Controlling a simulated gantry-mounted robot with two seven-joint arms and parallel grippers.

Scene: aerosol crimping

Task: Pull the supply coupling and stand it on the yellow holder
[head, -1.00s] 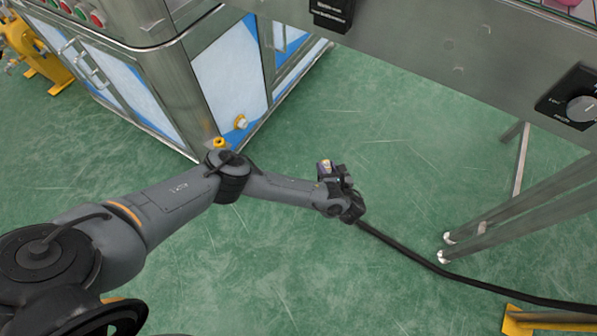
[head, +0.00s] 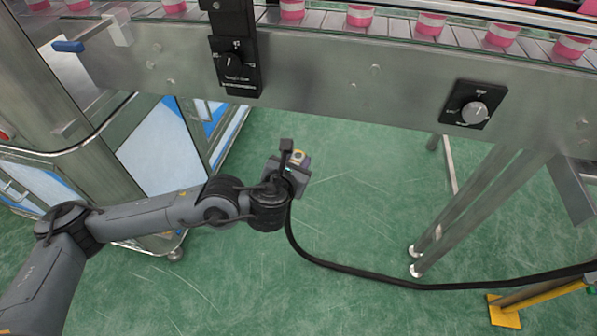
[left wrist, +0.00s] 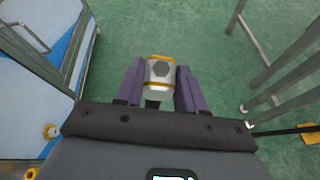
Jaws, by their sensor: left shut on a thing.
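My left gripper (head: 287,172) is shut on the supply coupling (head: 298,157) and holds it in the air below the conveyor's side. In the left wrist view the coupling (left wrist: 160,75) is a pale metal piece with orange bands and a dark hexagonal end, between the two purple finger pads (left wrist: 160,88). A black hose (head: 345,268) hangs from the gripper and runs off right. A yellow piece (head: 504,311) stands on the floor at lower right; I cannot tell whether it is the holder. My right gripper is not in view.
The conveyor's steel side (head: 330,65), with black knob boxes (head: 470,104), crosses above the gripper. Steel legs (head: 475,210) stand to the right. A steel cabinet (head: 165,150) with pale doors is on the left; a yellow fitting (left wrist: 52,131) shows on it. Green floor between is open.

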